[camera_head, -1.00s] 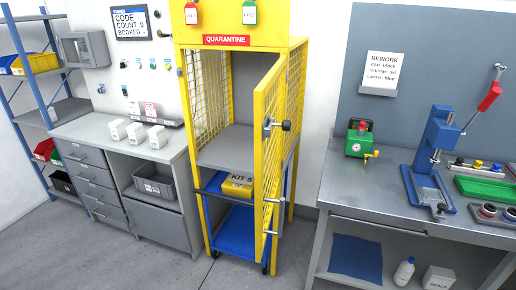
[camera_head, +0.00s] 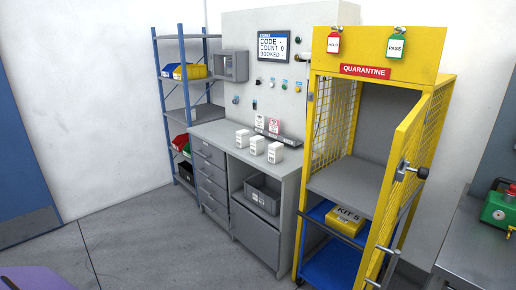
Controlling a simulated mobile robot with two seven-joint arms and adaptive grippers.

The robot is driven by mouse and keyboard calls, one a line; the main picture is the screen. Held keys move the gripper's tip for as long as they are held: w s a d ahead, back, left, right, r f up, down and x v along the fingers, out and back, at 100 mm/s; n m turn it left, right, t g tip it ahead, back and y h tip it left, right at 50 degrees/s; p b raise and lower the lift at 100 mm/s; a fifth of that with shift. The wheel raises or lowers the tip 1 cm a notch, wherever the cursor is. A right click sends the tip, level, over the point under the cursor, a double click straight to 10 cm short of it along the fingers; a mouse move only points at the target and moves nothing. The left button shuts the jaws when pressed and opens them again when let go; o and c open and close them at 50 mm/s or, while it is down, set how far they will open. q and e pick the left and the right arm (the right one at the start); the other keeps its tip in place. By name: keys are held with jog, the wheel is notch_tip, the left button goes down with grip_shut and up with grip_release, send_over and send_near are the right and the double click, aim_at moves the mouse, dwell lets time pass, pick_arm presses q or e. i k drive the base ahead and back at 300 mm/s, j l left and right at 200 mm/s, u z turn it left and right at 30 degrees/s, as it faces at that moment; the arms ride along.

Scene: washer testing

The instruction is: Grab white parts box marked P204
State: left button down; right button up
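Three small white boxes stand in a row on the grey counter (camera_head: 217,131): a left one (camera_head: 242,138), a middle one (camera_head: 257,145) and a right one (camera_head: 275,152). Their markings are too small to read, so I cannot tell which is P204. Neither of my grippers is in view.
A blue shelf rack (camera_head: 188,100) with yellow, red and green bins stands left of the counter. A grey crate (camera_head: 262,194) sits below the counter. The yellow quarantine cage (camera_head: 378,50) stands to the right, its door (camera_head: 405,170) open. The floor in front is clear.

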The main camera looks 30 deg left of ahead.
aim_at(257, 142)
jog(key=i+j, duration=0.25)
jog(key=j, duration=0.15)
jog(key=i+j+z, duration=0.1)
jog(key=j, duration=0.25)
jog(key=i+j, duration=0.35)
jog(key=i+j+z, duration=0.1)
jog(key=j, duration=0.35)
jog(key=i+j, duration=0.3)
jog(key=j, duration=0.1)
